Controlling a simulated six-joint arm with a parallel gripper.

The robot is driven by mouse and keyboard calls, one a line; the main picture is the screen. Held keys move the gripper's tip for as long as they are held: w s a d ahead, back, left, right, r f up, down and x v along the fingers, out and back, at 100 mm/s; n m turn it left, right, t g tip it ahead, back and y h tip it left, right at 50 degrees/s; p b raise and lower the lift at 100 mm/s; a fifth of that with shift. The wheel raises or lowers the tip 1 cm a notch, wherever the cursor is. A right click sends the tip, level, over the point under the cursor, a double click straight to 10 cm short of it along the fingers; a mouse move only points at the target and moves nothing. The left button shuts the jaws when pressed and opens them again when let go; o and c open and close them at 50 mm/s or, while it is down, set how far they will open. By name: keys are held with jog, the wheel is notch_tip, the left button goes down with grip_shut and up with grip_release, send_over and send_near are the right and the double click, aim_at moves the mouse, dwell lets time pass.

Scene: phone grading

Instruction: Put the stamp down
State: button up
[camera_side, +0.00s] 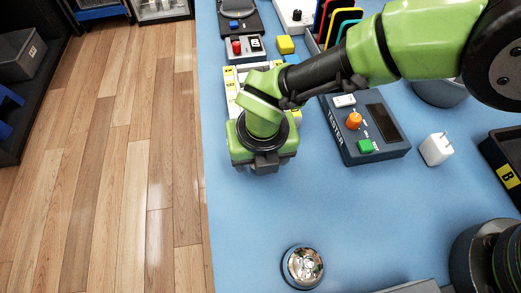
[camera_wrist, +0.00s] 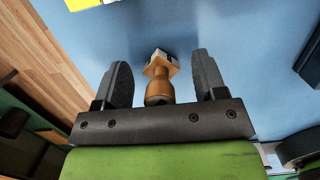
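The stamp (camera_wrist: 158,85) has a round wooden handle and a block base. In the wrist view it is between the two fingers of my gripper (camera_wrist: 163,80), handle towards me and base towards the blue table. My gripper is open, with a gap on each side of the handle. In the side view my gripper (camera_side: 262,165) is low over the left part of the blue table (camera_side: 270,210), and my own arm and gripper hide the stamp there. I cannot tell exactly how the base meets the table.
A dark tester (camera_side: 365,128) with orange knob and green button lies to the right, beside a white charger (camera_side: 437,149). A silver bell (camera_side: 303,267) stands near the front. The table between gripper and bell is clear.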

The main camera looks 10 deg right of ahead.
notch_tip(320, 180, up, 12)
jog(key=s, duration=0.1)
jog(key=shift+s, duration=0.35)
jog(key=shift+r, duration=0.15)
jog(key=w+d+r+m+t+y, duration=0.2)
jog(key=d+r+m, duration=1.4)
jog(key=d+m, duration=0.15)
jog(key=s+d+r+m+t, duration=0.1)
jog(key=s+d+m, duration=0.5)
jog(key=m, duration=0.5)
jog(key=s+d+r+m+t, duration=0.1)
jog(key=s+d+m+t, duration=0.1)
jog(key=s+d+m, duration=0.4)
jog(key=s+m, duration=0.1)
jog(key=m, duration=0.4)
jog(key=shift+d+m+t, duration=0.3)
jog(key=shift+d+m, duration=0.05)
jog(key=shift+d, duration=0.05)
